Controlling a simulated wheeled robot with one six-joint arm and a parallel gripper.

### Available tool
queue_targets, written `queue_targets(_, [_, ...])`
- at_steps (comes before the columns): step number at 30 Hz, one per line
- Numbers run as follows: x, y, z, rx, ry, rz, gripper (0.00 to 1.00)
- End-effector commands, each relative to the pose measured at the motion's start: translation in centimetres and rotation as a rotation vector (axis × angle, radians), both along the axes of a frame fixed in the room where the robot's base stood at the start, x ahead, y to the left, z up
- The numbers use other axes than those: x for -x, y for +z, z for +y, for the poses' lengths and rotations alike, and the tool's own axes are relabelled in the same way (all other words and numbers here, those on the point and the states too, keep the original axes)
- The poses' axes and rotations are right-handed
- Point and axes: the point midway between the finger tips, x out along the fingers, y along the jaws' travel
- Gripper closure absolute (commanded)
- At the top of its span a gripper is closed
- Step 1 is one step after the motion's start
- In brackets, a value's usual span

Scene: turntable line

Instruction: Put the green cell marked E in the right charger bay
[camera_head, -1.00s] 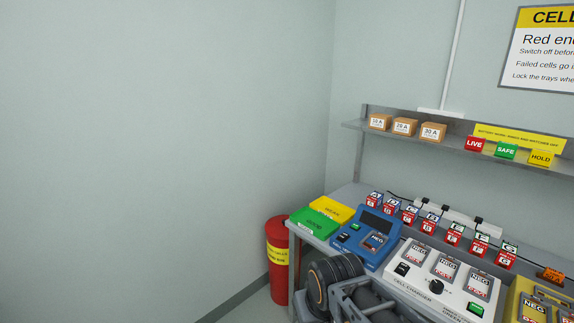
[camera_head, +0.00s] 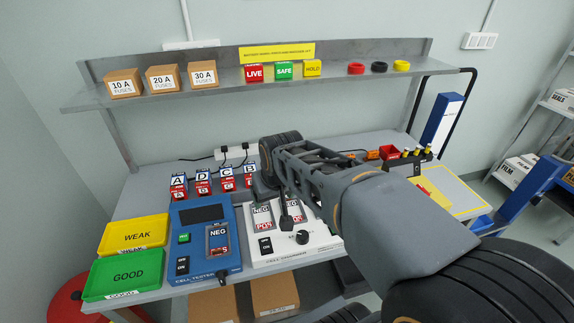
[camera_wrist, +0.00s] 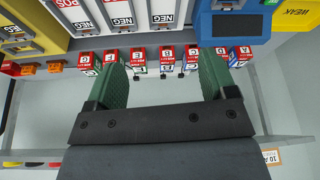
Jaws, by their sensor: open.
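My gripper (camera_wrist: 165,88) is open and empty in the wrist view, its two green fingers pointing at the row of cells. That view is upside down. The cell that appears to be E (camera_wrist: 138,57) stands between the fingers' lines, beyond their tips, in a row of several red-ended cells. The white cell charger (camera_wrist: 143,38) lies beyond the row with three bays showing. Its right bay (camera_wrist: 84,24) appears leftmost of these and looks empty, with a NEG label visible. In the head view my arm hides E and the right bay; the charger (camera_head: 270,262) shows partly.
The blue cell tester (camera_head: 188,262) stands left of the charger, with the green GOOD tray (camera_head: 103,282) and yellow WEAK tray (camera_head: 112,238) beyond it. Cells A (camera_head: 178,187), D, C and B stand behind. A shelf (camera_head: 225,82) overhangs the bench back.

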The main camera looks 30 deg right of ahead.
Motion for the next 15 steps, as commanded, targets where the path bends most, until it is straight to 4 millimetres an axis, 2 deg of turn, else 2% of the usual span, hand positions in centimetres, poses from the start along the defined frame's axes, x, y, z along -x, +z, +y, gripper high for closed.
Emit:
queue_targets(1, [-2.7, 0.5, -0.8, 0.0, -0.02, 0.004, 0.17])
queue_targets(6, [-11.1, 0.3, -4.3, 0.002, -0.09, -0.012, 0.17])
queue_targets(9, [-15.1, -0.7, -6.6, 0.002, -0.127, -0.019, 0.17])
queue_targets(12, [-18.3, -1.9, -8.5, 0.004, -0.154, -0.028, 0.17])
queue_targets(15, [-20.6, -3.2, -9.9, 0.004, -0.173, -0.033, 0.17])
